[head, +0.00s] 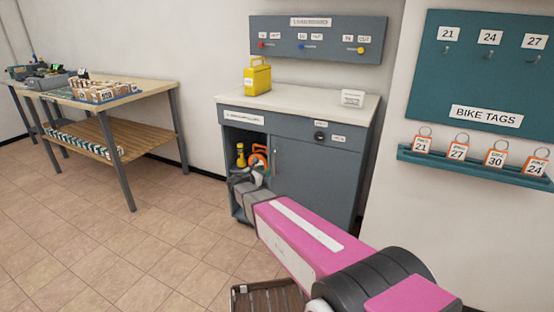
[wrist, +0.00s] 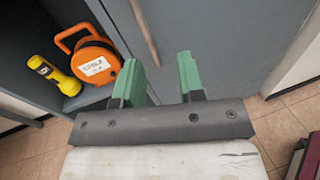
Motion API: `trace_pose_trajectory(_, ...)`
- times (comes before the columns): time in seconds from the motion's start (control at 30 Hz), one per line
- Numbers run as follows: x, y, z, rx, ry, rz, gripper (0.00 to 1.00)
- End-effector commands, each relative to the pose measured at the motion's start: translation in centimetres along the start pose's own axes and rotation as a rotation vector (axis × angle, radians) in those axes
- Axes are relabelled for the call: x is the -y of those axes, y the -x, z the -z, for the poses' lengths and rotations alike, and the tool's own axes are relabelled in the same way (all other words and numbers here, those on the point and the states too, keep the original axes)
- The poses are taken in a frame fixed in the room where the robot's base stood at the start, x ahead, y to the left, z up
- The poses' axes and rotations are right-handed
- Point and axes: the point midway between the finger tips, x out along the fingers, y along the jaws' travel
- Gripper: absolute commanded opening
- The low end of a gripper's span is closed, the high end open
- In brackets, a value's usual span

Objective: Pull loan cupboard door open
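The grey-blue loan cupboard (head: 230,117) stands against the wall. Its door (head: 315,180) covers the right part of the front, and the left part is an open bay. The upright bar handle (wrist: 146,32) is near the door's left edge. In the wrist view it runs down toward the gap between my fingers. My gripper (wrist: 158,64) is open, with green fingers apart, in front of the door. I cannot tell whether they touch the handle. In the head view my gripper (head: 243,178) is low before the bay, partly hidden by my arm.
The bay holds a yellow torch (wrist: 54,75) and an orange cable reel (wrist: 96,62). A yellow can (head: 257,78) and a white sign (head: 352,98) stand on the cupboard top. A brown slatted crate (head: 268,298) is on the floor near my arm. The tiled floor left is clear.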

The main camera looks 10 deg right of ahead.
Motion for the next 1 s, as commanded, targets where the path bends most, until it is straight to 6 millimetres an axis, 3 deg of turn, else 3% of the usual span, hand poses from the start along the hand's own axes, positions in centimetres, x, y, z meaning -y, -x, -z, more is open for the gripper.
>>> trace_pose_trajectory(0.1,-1.7,0.3,-0.3,0.051,0.072,-0.037,0.36)
trace_pose_trajectory(0.27,-2.1,-0.4,-0.5,0.065,0.092,-0.046,0.36)
trace_pose_trajectory(0.7,-2.4,-7.7,-0.9,0.063,0.088,-0.043,0.36)
trace_pose_trajectory(1.0,-2.4,-10.2,-1.1,0.063,0.087,-0.045,0.36)
